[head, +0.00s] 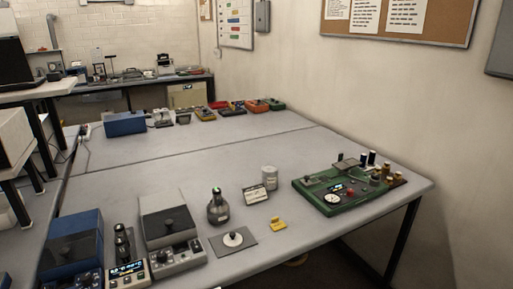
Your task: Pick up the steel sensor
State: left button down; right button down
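A small light metallic cylinder (269,177) stands upright on the grey table (190,172), behind a small white label card (256,194). A dark grey rounded flask-like object (218,209) with a narrow neck and a greenish top stands to its left. I cannot tell for sure which of these, if either, is the steel sensor. Neither of my grippers shows in the head view.
A green board (310,197) with knobs and small cylinders lies at the right. In front are a grey plate with a white disc (233,239) and a yellow piece (278,224). Blue and grey instruments (168,225) crowd the front left. The table's middle is clear.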

aim_at(216, 191)
jog(key=i+j+z, duration=0.3)
jog(key=i, duration=0.2)
jog(key=i+j+z, duration=0.3)
jog(key=i, duration=0.2)
jog(key=k+l, duration=0.1)
jog(key=l, duration=0.7)
jog(key=k+l+u, duration=0.1)
jog(key=l, duration=0.3)
jog(key=k+l, duration=0.1)
jog(key=l, duration=0.3)
jog(key=i+j, duration=0.1)
jog(key=j, duration=0.35)
jog(key=i+j, duration=0.1)
jog(key=j, duration=0.35)
jog(key=j+z, duration=0.1)
jog(key=j, duration=0.4)
jog(key=i, duration=0.05)
